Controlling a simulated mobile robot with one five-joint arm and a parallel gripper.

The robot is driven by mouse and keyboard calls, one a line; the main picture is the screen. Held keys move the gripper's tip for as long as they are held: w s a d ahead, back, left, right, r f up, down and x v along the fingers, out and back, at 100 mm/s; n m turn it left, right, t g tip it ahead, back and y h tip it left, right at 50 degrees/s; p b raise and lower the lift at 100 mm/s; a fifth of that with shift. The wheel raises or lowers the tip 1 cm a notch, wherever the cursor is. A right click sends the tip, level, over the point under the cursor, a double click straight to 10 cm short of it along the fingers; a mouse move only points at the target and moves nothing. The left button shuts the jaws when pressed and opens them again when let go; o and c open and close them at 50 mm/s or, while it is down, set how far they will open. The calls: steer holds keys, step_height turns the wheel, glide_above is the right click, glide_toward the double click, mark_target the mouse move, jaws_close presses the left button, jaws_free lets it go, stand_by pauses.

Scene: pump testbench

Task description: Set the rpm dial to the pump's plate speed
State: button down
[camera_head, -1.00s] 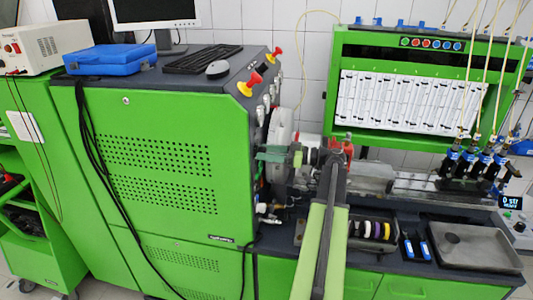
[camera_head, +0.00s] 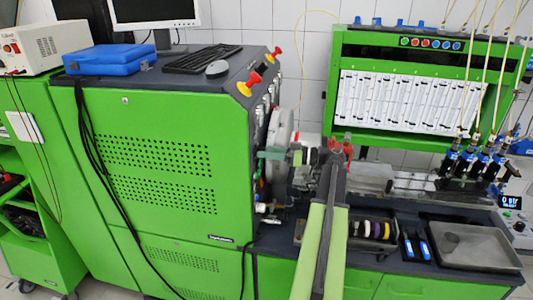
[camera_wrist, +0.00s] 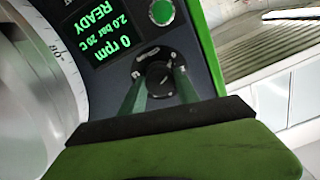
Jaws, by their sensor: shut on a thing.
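The rpm dial (camera_wrist: 159,77) is a black round knob on a dark plate with small markings, too small to read. My gripper (camera_wrist: 160,80) has its two green fingers on either side of the knob and is shut on it. In the head view my gripper (camera_head: 264,154) reaches left to the side of the green cabinet, and the dial cannot be made out there. A display (camera_wrist: 103,35) beside the dial, upside down in the wrist view, reads 0 rpm, 2.0 bar, 20 C, READY. I cannot make out a pump plate or its speed.
A green button (camera_wrist: 162,12) sits near the dial. A pale graduated disc (camera_wrist: 40,70) lies close by the panel. In the head view, a metal tray (camera_head: 475,246), blue-handled tools (camera_head: 416,246) and several rings (camera_head: 372,229) lie on the bench right of my arm.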

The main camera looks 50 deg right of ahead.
steer(key=m, duration=2.3)
steer(key=shift+f+t, duration=0.1)
steer(key=shift+t, duration=0.2)
stand_by(0.3)
steer(key=c, duration=0.9)
jaws_free()
